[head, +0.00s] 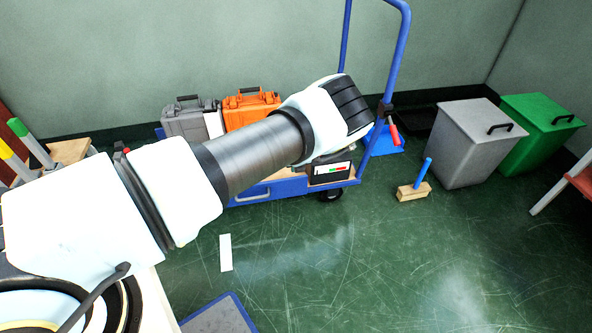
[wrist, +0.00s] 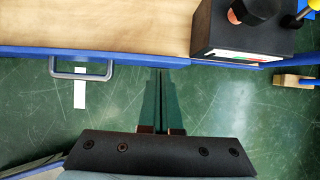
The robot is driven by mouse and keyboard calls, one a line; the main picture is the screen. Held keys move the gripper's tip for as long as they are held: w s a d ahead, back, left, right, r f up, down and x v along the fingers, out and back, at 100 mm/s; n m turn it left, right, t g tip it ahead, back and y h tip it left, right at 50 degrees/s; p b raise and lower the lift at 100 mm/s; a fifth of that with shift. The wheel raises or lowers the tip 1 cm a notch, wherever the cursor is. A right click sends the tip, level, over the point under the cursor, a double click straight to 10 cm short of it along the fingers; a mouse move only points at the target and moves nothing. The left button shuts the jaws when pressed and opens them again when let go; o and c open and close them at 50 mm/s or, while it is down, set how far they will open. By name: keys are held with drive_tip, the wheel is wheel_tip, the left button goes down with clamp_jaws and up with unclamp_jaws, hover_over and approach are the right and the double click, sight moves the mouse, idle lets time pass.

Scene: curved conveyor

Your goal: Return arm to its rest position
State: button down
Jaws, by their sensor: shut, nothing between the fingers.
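My gripper (wrist: 161,75) shows in the wrist view with its two fingers together and nothing between them. The fingertips point towards the blue edge of the cart (wrist: 120,52), with green floor around them. In the head view my arm reaches from the lower left across to the upper middle, its last link in front of the cart (head: 268,188). The fingers are hidden there.
The cart carries a grey case (head: 187,122), an orange case (head: 250,108) and a black box (wrist: 238,36). Its blue handle (head: 398,50) rises beside my arm. A grey bin (head: 470,150), green bin (head: 540,130) and brush (head: 414,190) stand right. Floor ahead is clear.

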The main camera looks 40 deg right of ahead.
drive_tip(key=w+a+r+n+y+p, duration=0.1)
drive_tip(key=w+a+r+n+p, duration=0.1)
drive_tip(key=w+a+r+n, duration=0.55)
drive_tip(key=w+a+r+n+p, duration=0.1)
drive_tip(key=w+a+r+n, duration=0.35)
drive_tip(key=r, duration=0.55)
drive_tip(key=w+a+r+n+y+p, duration=0.1)
drive_tip(key=w+a+r+n, duration=0.1)
drive_tip(key=a+r+n, duration=0.5)
drive_tip(key=w+a+r+n+y+p, duration=0.1)
drive_tip(key=w+a+r+n, duration=0.15)
drive_tip(key=a+r, duration=0.65)
drive_tip(key=s+a+r+n+g+p, duration=0.1)
drive_tip(key=s+a+r+n, duration=0.45)
drive_tip(key=a, duration=0.25)
drive_tip(key=s+a+r+n+g+p, duration=0.1)
drive_tip(key=s+a+r+n+p, duration=0.1)
drive_tip(key=s+a+r+n, duration=0.45)
drive_tip(key=s+a+r+n+p, duration=0.1)
drive_tip(key=s+a+r+n, duration=0.2)
drive_tip(key=s, duration=0.3)
drive_tip(key=s+a+r+n+g+h+p, duration=0.1)
drive_tip(key=s+a+r+n, duration=0.2)
drive_tip(key=s+a, duration=0.3)
drive_tip(key=shift+r+g, duration=0.3)
drive_tip(key=shift+r, duration=0.4)
